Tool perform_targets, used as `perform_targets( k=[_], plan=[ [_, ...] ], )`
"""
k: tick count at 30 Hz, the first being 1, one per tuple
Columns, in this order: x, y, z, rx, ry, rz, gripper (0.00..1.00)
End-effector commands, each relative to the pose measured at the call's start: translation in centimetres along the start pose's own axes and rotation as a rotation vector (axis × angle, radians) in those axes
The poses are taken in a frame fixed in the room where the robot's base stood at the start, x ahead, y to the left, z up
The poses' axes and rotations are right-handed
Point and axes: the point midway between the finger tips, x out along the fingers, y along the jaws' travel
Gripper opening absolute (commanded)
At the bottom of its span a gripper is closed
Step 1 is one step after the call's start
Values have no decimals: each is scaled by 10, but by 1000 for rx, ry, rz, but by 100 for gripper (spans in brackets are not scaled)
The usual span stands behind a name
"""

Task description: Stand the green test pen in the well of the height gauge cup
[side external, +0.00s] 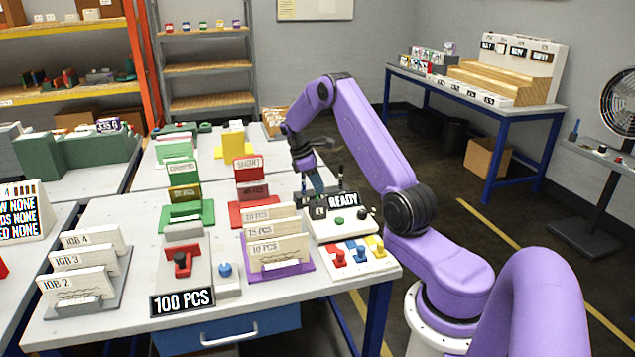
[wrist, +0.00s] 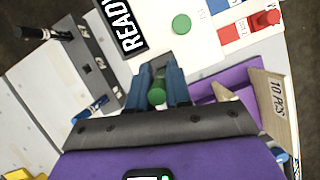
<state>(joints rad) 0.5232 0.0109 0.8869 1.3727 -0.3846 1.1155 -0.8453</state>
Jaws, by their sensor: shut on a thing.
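The green test pen (wrist: 157,97) is between the two blue fingers of my gripper (wrist: 159,78) in the wrist view. Only its round green end shows, seen nearly end-on. My gripper is shut on it. In the side external view my gripper (side external: 318,182) is low, pointing down behind the READY sign (side external: 343,200). The pen cannot be made out clearly there. I cannot pick out the height gauge cup or its well for certain in either view, nor tell whether the pen touches anything below.
A grey rack (wrist: 88,62) with square holes holds a black pen (wrist: 45,33) and a blue pen (wrist: 90,110) beside my gripper. A white panel with a green button (wrist: 181,24) is close by. The purple card holder (side external: 283,270) stands left of the panel.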

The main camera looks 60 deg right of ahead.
Motion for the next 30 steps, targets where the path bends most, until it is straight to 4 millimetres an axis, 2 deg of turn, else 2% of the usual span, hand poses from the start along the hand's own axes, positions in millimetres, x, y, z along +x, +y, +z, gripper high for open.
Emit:
perform_targets(
  k=[17,18,20,21,30],
  plan=[
    [12,0,-5,-1,0,0,0],
    [12,0,-5,-1,0,0,25],
    [11,0,-5,-1,0,0,45],
    [11,0,-5,-1,0,0,48],
    [10,0,-5,0,0,1,48]
  ],
)
